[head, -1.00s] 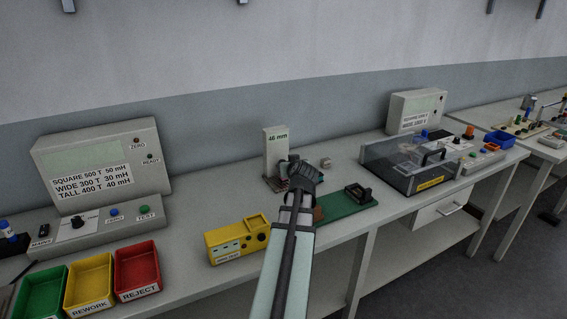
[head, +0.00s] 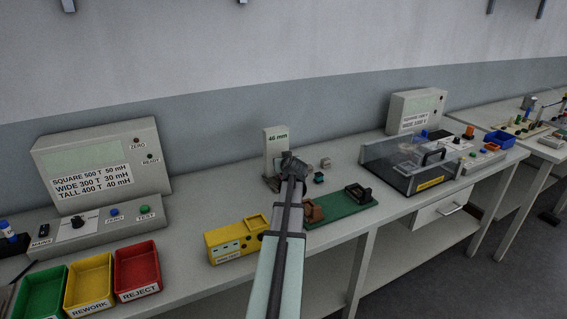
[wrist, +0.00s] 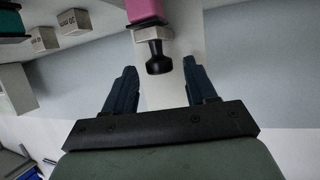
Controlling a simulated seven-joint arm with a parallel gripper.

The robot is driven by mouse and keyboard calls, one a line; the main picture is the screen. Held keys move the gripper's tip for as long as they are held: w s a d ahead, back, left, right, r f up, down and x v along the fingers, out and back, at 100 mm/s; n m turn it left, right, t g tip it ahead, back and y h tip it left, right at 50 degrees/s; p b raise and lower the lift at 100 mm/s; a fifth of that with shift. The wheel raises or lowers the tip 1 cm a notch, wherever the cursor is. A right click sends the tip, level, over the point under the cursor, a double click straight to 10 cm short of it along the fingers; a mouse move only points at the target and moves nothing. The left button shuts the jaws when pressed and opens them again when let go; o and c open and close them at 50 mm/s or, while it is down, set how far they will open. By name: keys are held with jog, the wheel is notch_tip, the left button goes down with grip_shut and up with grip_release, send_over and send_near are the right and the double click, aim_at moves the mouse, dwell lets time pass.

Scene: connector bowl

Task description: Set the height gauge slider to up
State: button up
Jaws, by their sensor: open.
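The height gauge (head: 276,139) is a pale upright post on the bench with a "46 mm" reading at its top. My gripper (head: 292,164) is in front of its lower part and hides its base. In the wrist view, the slider's black knob (wrist: 159,60) sticks out from a light grey block with a pink piece (wrist: 144,9) beside it. My gripper (wrist: 159,68) is open, one dark finger on each side of the knob, with visible gaps. Whether the pink piece belongs to the slider, I cannot tell.
A small teal block (head: 319,178) and a grey block (head: 326,163) lie right of the gauge. A green board (head: 340,207) with a brown block (head: 314,212), a yellow box (head: 232,240) and a clear-covered case (head: 405,165) stand nearby.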

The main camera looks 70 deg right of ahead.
jog(key=shift+c, duration=0.2)
grip_shut()
dwell(0.3)
